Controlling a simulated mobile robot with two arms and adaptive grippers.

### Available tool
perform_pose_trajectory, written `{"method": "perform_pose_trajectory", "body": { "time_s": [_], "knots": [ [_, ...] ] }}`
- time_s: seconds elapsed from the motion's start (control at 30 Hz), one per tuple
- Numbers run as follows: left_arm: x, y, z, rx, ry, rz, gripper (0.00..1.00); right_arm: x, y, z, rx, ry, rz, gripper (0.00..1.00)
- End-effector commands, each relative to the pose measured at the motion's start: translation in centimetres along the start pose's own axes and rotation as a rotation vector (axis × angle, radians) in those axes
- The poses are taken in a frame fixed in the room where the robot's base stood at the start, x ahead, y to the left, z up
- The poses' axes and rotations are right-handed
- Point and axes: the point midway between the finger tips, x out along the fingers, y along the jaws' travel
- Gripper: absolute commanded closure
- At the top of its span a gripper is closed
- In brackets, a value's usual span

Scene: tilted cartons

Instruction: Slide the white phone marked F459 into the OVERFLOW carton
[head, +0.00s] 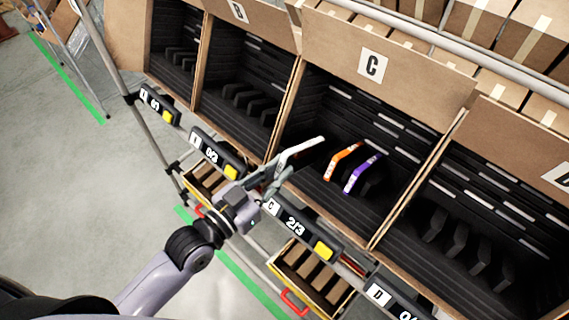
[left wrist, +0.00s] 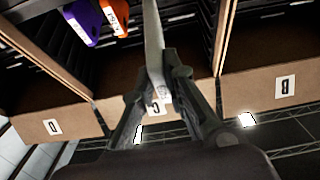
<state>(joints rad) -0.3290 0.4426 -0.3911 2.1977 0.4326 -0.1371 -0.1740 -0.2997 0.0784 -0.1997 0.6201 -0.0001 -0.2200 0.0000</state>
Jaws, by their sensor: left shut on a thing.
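My left gripper (head: 277,178) is shut on a white phone (head: 302,149) at the front left of carton C (head: 326,90). The phone reaches over the carton's front edge into its left part; I cannot tell whether its lower end touches a slot. In the left wrist view the phone (left wrist: 153,38) shows nearly edge-on between the fingers (left wrist: 157,82). Its marking is not readable. An orange phone (head: 343,160) and a purple phone (head: 360,174) stand tilted in carton C, to the right of the white one. No OVERFLOW label is readable. My right gripper is not in view.
Carton B (head: 238,85) at left and carton D (head: 480,215) at right have dark, empty-looking slots. A display reading 2/3 (head: 296,225) with a yellow button hangs below C. Open lower boxes with red handles (head: 318,278) stick out beneath. Taped boxes fill the back.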

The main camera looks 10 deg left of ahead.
Motion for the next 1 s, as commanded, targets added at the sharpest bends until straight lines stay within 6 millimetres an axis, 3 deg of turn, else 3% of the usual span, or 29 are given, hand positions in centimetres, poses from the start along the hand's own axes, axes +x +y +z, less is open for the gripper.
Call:
{"method": "perform_pose_trajectory", "body": {
  "time_s": [0.57, 0.87, 1.0],
  "knots": [
    [-3.2, 0.0, -2.1, 0.001, 0.002, 0.0, 1.0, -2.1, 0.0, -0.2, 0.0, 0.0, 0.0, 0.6],
    [-3.3, 0.0, -1.9, 0.0, 0.005, -0.005, 1.0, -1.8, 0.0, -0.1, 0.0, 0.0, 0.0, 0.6],
    [-3.5, -0.1, -0.6, -0.006, 0.005, -0.049, 1.0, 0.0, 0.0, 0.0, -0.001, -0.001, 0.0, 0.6]
  ]
}}
